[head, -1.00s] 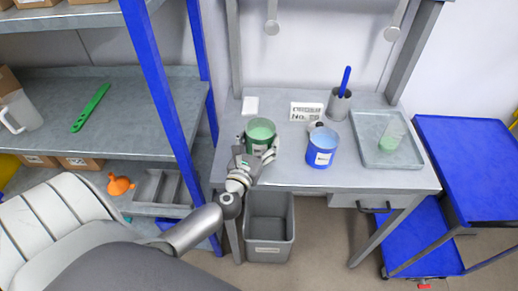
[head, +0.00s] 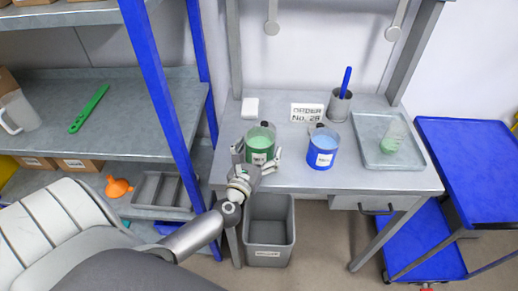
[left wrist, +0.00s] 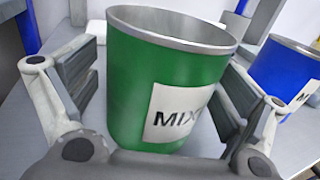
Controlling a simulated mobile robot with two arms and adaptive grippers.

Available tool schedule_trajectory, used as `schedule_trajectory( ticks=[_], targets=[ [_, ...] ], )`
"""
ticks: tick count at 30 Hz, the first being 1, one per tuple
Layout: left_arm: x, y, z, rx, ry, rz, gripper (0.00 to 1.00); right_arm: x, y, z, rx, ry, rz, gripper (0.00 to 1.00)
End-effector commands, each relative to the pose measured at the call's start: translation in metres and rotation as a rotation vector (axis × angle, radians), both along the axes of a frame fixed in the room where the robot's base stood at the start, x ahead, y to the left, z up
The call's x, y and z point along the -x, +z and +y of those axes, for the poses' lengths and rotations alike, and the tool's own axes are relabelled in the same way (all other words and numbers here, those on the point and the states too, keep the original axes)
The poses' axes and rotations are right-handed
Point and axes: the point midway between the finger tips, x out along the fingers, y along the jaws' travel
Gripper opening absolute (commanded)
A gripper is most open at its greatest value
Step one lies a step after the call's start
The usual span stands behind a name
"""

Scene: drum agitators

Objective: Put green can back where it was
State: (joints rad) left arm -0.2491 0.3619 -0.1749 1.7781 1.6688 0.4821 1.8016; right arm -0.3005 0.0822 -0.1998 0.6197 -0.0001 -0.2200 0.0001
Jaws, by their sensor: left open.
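The green can (head: 260,146) stands at the left front of the grey workbench, with light green contents and a white label. In the left wrist view the can (left wrist: 150,85) stands slightly tilted in the picture, its label reading "MIX". My left gripper (head: 257,158) is open, with one finger on each side of the can. A gap shows between the left finger and the can; contact on the right side is hard to tell. My right gripper is not in view.
A blue can (head: 321,151) stands right of the green can. Behind are an "ORDER" sign (head: 307,112) and a grey cup (head: 339,105). A tray with a beaker (head: 390,142) is at right. A grey bin (head: 269,232) stands below. A blue shelf post (head: 158,90) is at left.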

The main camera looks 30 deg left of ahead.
Motion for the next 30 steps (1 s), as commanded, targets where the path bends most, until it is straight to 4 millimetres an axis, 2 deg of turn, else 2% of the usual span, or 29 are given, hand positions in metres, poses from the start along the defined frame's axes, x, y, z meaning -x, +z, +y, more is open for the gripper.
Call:
schedule_trajectory(
  ticks=[8,10,14,24,30],
  targets=[
    [0.0,0.004,0.0,-0.001,0.0,0.0,0.96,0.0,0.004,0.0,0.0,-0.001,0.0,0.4],
    [0.005,0.001,-0.001,0.0,-0.001,0.002,0.96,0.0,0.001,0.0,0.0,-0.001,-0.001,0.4],
    [0.025,-0.001,-0.006,0.002,-0.001,0.003,0.96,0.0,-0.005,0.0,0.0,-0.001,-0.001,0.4],
    [0.089,0.0,-0.021,0.001,0.001,0.002,0.96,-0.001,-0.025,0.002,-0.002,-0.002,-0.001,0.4],
    [0.111,0.001,-0.027,0.001,0.0,0.002,0.96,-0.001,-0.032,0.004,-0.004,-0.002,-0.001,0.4]
  ],
)
